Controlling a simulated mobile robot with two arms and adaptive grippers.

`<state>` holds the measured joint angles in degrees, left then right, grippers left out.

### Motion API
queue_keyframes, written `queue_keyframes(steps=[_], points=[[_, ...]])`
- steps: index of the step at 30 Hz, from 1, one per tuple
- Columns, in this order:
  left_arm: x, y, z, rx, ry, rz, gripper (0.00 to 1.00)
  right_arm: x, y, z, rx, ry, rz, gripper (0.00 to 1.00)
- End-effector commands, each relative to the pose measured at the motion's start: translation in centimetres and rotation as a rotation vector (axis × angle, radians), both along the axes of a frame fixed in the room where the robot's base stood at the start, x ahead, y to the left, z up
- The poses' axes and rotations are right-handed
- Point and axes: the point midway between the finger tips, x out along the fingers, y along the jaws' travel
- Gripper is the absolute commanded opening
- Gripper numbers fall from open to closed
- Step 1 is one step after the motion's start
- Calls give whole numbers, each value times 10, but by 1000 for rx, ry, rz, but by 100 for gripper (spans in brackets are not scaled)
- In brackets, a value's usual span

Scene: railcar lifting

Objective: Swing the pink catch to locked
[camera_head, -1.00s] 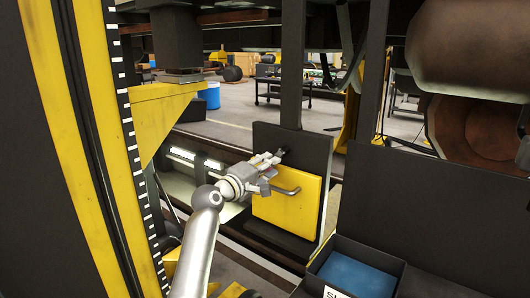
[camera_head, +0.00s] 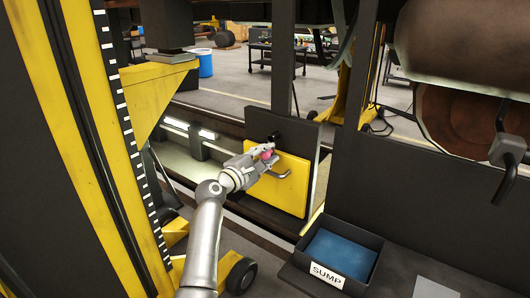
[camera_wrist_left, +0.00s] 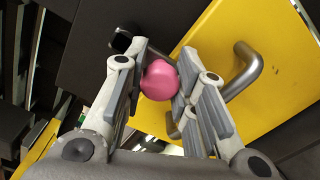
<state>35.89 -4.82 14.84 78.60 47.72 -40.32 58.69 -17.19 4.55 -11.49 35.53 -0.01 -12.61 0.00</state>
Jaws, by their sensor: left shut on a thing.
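The pink catch (camera_wrist_left: 160,80) shows as a round pink knob in the left wrist view, between my left fingers. It also shows in the head view (camera_head: 266,154) at the fingertips. My left gripper (camera_head: 262,153) is shut on it, in front of the dark panel (camera_head: 258,119). The yellow door (camera_head: 290,196) with a grey bar handle (camera_wrist_left: 245,72) lies right beside and below the knob. A dark pivot block (camera_wrist_left: 122,40) shows above the knob in the wrist view. The fingers hide part of the catch. My right gripper is not in view.
A black bin labelled SUMP (camera_head: 328,274) with a blue inside stands at lower right. A yellow and black column (camera_head: 60,130) with a scale stands at left. A dark crank-like part (camera_head: 507,150) hangs at far right.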

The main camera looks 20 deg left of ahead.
Motion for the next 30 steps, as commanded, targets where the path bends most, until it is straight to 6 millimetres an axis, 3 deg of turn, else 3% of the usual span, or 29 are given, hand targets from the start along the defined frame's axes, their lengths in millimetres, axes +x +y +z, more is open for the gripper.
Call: queue_keyframes(steps=[13, 14, 18, 30], points=[[0, 0, -1, -11, 6, -1, 0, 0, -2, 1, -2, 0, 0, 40], [0, 0, -1, -11, 6, -1, 30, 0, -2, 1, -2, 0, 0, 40], [0, 0, -1, -10, 5, -1, 48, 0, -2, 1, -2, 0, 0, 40], [-4, 1, -1, -8, 3, 0, 48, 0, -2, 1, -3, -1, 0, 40]])
